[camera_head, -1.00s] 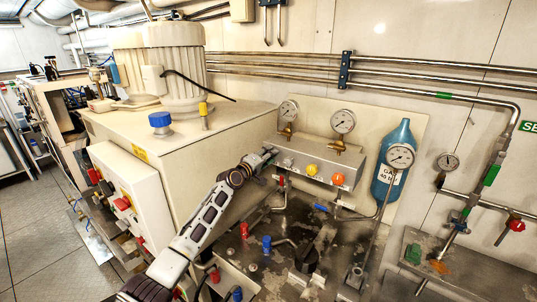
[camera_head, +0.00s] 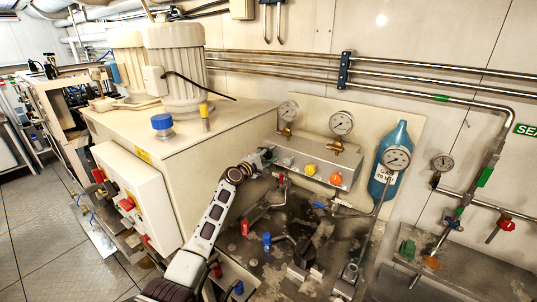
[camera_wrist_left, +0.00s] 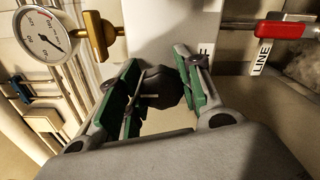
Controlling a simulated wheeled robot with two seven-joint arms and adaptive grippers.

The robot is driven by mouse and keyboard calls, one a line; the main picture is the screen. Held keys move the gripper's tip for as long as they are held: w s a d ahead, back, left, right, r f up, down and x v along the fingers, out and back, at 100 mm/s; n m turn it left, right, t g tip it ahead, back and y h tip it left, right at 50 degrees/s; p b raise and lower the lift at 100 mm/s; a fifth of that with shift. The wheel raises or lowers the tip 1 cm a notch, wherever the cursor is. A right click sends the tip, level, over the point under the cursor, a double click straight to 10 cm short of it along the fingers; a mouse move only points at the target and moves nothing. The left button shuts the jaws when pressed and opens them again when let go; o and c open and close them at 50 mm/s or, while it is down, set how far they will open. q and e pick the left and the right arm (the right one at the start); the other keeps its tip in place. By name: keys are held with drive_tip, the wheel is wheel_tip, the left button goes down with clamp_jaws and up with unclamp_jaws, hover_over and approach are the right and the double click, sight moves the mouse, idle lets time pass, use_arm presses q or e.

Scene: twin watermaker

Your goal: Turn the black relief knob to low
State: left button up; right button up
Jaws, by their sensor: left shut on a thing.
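The black relief knob (camera_wrist_left: 160,88) shows in the left wrist view, between the green-padded fingers of my left gripper (camera_wrist_left: 158,92). The fingers lie on either side of it and are shut on it. It sits before a pale panel with a partly hidden label ending in F. In the head view my left gripper (camera_head: 264,156) is at the left end of the grey metal control box (camera_head: 318,166) and hides the knob there. The knob's pointer and setting cannot be read. My right gripper is not in view.
A yellow knob (camera_head: 310,170) and an orange knob (camera_head: 336,178) sit on the box front. Gauges (camera_head: 341,123) stand above. A red-handled valve (camera_wrist_left: 280,30) is close by on the right in the wrist view. A blue cylinder (camera_head: 404,140) stands to the right.

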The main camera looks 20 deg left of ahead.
use_arm(q)
drive_tip(key=shift+f, duration=0.1)
drive_tip(key=o, duration=1.1)
drive_tip(key=shift+c, duration=0.2)
drive_tip(key=v, duration=1.2)
idle(0.5)
